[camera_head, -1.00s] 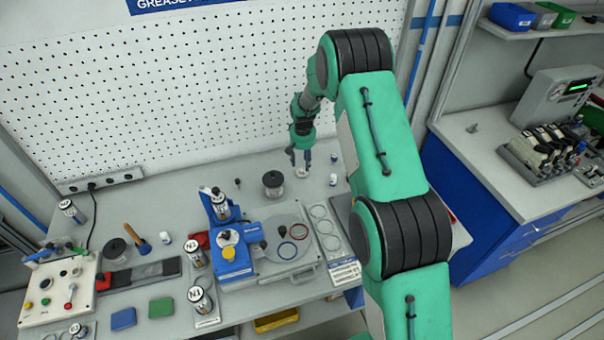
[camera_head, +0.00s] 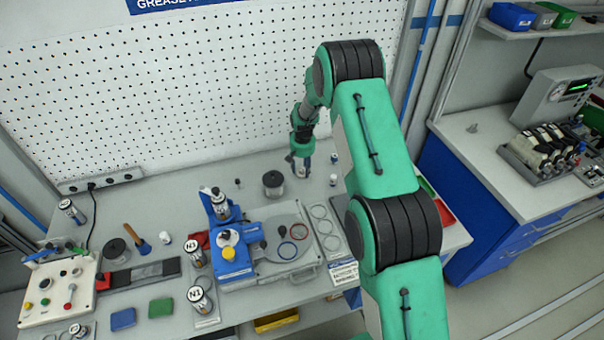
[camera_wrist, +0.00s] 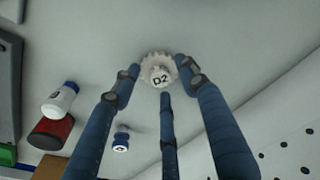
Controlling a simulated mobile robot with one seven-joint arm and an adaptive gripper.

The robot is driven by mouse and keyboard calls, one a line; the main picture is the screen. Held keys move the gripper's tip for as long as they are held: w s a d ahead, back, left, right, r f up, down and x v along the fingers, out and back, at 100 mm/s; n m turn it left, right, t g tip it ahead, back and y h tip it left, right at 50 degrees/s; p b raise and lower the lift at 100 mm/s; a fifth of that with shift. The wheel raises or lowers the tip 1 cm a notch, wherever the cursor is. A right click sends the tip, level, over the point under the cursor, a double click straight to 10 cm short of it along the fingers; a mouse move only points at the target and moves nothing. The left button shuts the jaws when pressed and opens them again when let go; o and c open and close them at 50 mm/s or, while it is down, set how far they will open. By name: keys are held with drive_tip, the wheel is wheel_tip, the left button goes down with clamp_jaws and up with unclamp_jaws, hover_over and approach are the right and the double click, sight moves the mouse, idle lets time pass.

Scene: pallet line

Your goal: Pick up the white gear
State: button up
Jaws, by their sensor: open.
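The white gear (camera_wrist: 157,64) lies on the bench and shows in the wrist view, with a white hub marked "D2". My gripper (camera_wrist: 160,78) is open, its blue fingers spread around the gear, with two fingertips at its left and right sides and a third below it in the picture. I cannot tell whether any finger touches the gear. In the head view my gripper (camera_head: 301,170) is low over the back of the bench, and the gear is mostly hidden there by the fingers.
A dark-lidded jar (camera_head: 273,184) stands left of my gripper. A small white bottle (camera_head: 333,180) stands to its right; the wrist view shows a blue-and-white bottle (camera_wrist: 60,101) beside a red item (camera_wrist: 50,133). The pegboard wall (camera_head: 200,90) rises close behind.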

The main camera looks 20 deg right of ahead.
sight(302, 168)
drive_tip(key=shift+c, duration=0.3)
clamp_jaws()
drive_tip(key=shift+r, duration=0.75)
wheel_tip(302, 168, up, 2)
drive_tip(key=shift+r, duration=0.1)
drive_tip(key=s, duration=0.5)
drive_tip(key=s+a+r, duration=0.1)
drive_tip(key=s, duration=1)
drive_tip(key=shift+a+r, duration=0.2)
